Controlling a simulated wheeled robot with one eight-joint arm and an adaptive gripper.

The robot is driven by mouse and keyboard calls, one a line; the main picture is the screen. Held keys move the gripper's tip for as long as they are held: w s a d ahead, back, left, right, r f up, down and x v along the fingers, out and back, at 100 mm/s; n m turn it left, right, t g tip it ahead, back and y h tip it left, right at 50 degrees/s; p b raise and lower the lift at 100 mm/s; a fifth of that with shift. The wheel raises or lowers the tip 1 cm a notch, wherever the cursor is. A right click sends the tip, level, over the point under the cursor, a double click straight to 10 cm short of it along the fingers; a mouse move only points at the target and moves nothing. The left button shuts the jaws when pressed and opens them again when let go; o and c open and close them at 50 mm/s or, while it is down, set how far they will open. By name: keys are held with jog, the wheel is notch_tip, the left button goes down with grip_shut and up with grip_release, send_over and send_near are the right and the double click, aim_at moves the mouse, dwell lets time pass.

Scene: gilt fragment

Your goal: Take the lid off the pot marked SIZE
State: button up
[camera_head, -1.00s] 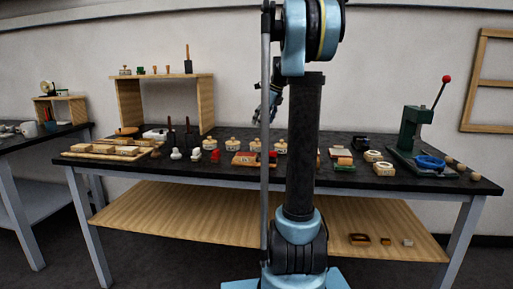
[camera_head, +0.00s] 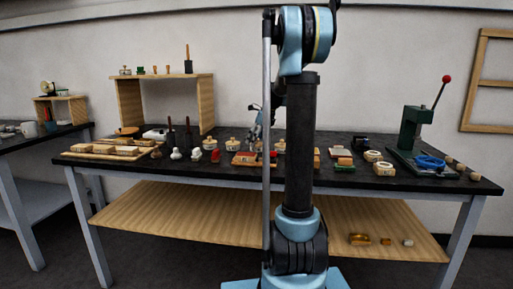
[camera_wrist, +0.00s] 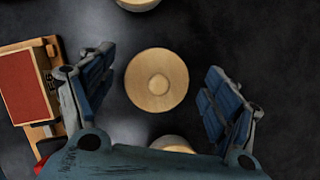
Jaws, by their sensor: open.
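Several small pale pots with round wooden lids stand in a row on the black bench, among them pots (camera_head: 209,143) and (camera_head: 232,144) in the head view. Their markings are too small to read, so I cannot tell which says SIZE. In the wrist view, a round wooden lid (camera_wrist: 157,80) with a central knob lies between the spread fingers of my gripper (camera_wrist: 157,100), seen from above with clear gaps on both sides. Its pot is hidden beneath it. My gripper is open and empty. In the head view my arm partly hides the gripper and pots.
Another round lid (camera_wrist: 138,3) shows at the wrist view's top edge, and one more (camera_wrist: 173,145) lies behind the gripper body. A wooden block with a red top (camera_wrist: 25,90) sits close to the left finger. A green lever press (camera_head: 412,135) stands at the bench's right.

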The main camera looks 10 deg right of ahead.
jog(key=c, duration=0.9)
